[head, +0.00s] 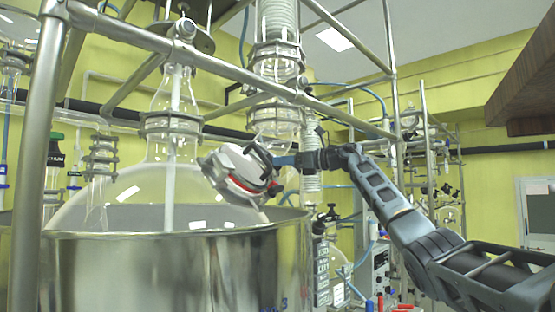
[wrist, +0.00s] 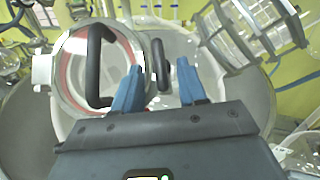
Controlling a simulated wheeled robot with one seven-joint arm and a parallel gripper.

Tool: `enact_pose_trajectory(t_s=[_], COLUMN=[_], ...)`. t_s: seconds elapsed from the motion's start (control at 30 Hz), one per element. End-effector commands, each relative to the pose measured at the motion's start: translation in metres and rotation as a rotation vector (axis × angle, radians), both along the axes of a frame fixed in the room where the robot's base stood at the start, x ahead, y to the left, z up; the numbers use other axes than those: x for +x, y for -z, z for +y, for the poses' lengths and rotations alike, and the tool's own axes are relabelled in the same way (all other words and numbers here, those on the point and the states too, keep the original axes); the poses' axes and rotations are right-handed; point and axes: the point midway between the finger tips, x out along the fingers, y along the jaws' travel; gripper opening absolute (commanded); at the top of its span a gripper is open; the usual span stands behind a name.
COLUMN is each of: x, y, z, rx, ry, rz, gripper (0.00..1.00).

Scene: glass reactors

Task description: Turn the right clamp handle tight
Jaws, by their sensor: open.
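A round glass lid with a white clamp ring and red seal (head: 238,172) sits tilted on the big glass vessel; its ring also shows in the wrist view (wrist: 65,75). The right clamp handle (wrist: 160,64) is a short, dark upright bar at the ring's right side. A larger dark U-shaped handle (wrist: 97,65) crosses the lid to its left. My gripper (wrist: 160,72) is open, its two blue fingers pointing at the lid, with the right handle between the fingertips in the picture. Contact cannot be told. In the head view my gripper (head: 278,160) reaches the lid from the right.
The glass vessel (head: 120,195) stands in a steel bath (head: 180,265). Metal frame tubes (head: 240,75) cross above and in front. A glass column (head: 276,60) hangs just above my gripper; a caged glass piece (wrist: 240,35) is close at upper right in the wrist view.

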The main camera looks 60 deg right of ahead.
Motion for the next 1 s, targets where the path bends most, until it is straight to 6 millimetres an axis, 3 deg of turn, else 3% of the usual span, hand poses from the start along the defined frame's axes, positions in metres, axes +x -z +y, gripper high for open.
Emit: enact_pose_trajectory(t_s=[0.2,0.5,0.93,1.0], x=[0.019,0.021,0.021,0.021], y=[-0.001,0.000,0.000,0.000], z=[0.003,0.003,0.003,0.003], rx=[0.000,-0.001,0.000,0.000], ry=[0.000,0.000,-0.001,-0.001], rz=[0.001,0.000,0.000,0.001], gripper=[0.41,0.41,0.00,0.00])
